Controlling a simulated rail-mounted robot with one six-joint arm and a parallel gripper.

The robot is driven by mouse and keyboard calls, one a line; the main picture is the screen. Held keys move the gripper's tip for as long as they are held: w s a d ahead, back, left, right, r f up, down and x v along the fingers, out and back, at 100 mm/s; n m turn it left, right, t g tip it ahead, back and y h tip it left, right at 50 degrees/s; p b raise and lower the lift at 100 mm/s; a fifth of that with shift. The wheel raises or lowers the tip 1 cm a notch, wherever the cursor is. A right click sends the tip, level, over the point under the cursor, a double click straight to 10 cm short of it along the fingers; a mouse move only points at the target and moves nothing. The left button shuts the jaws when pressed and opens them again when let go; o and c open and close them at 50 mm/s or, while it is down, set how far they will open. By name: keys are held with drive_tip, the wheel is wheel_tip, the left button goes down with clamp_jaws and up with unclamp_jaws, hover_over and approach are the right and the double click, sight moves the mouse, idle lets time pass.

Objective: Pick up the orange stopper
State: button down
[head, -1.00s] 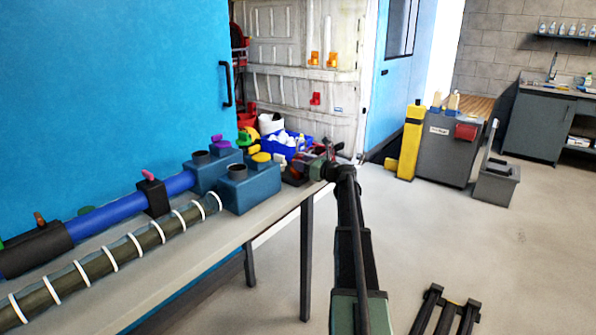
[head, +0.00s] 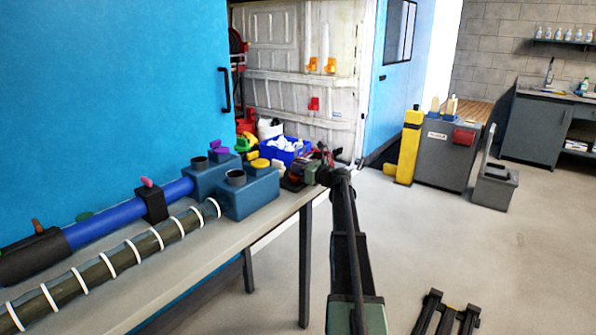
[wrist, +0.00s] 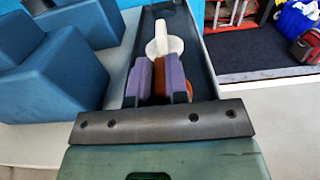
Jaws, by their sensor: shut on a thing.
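In the wrist view, the orange stopper (wrist: 160,80) is between the two purple pads of my gripper (wrist: 160,85). The gripper is shut on it, and the pads hide much of its sides. A rounded orange part (wrist: 188,89) shows just right of the right pad; I cannot tell whether it belongs to the same stopper. A white stopper (wrist: 163,43) stands just beyond the pads in a dark tray (wrist: 200,58). In the head view my gripper (head: 318,166) is at the far right end of the bench, where the held stopper is too small to make out.
Blue blocks (head: 248,198) with dark collars stand left of my gripper. Purple (head: 216,146) and yellow (head: 260,163) stoppers are near them. A blue bin (head: 285,148) of white items is behind. A blue pipe and a ringed hose lie along the bench (head: 190,255).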

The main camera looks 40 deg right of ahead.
wheel_tip(320, 180, up, 20)
drive_tip(key=p, duration=1.9)
drive_tip(key=shift+f, duration=0.1)
